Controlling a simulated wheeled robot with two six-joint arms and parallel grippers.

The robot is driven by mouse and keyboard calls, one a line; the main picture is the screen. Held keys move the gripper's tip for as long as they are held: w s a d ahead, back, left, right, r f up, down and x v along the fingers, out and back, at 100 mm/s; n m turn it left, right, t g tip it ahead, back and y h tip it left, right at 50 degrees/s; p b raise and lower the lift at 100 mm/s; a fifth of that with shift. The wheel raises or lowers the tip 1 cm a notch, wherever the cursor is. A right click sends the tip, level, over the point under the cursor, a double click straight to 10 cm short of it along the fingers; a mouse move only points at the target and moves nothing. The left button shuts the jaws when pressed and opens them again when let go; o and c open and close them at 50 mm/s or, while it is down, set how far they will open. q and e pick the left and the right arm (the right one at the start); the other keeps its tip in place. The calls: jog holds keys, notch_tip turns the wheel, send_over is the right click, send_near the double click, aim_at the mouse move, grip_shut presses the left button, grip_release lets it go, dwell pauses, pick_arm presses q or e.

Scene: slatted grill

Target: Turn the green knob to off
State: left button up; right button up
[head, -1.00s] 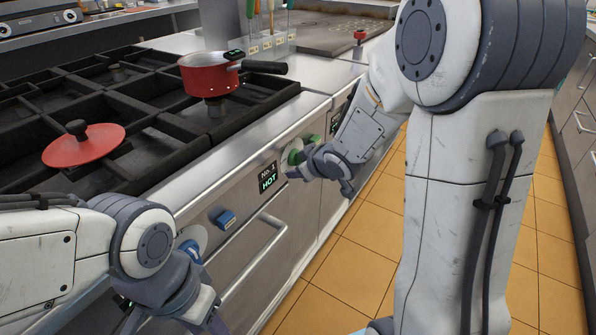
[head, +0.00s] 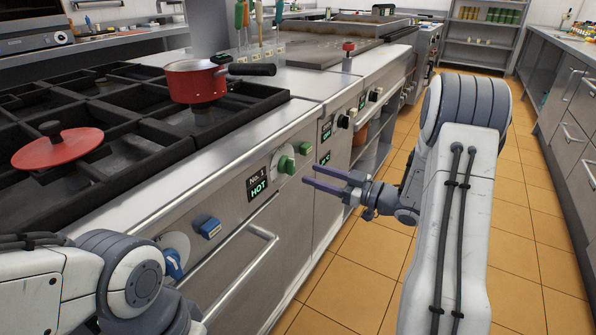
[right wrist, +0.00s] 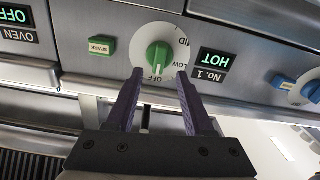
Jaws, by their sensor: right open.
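The green knob (head: 286,164) sits on a white dial on the stove's front panel, beside a display reading "No.1 HOT" (head: 258,188). In the right wrist view the knob (right wrist: 158,57) appears upside down, with OFF, LOW and MID marked around it. A pale mark on its lower end is near OFF; I cannot tell which end is the pointer. My right gripper (head: 308,175) is open and empty, in front of the panel. In the wrist view its two fingers (right wrist: 158,92) point at the dial, apart from the knob. My left arm is at lower left; its fingers are out of frame.
A green spark button (right wrist: 102,45) is close beside the dial. A blue button (head: 209,227), a blue knob (head: 174,263) and an oven handle (head: 247,262) are on the front. A red pot (head: 195,82) and red lid (head: 57,147) are on top. The tiled aisle is clear.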

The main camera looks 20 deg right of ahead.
aim_at(294, 167)
jog(key=x, duration=0.6)
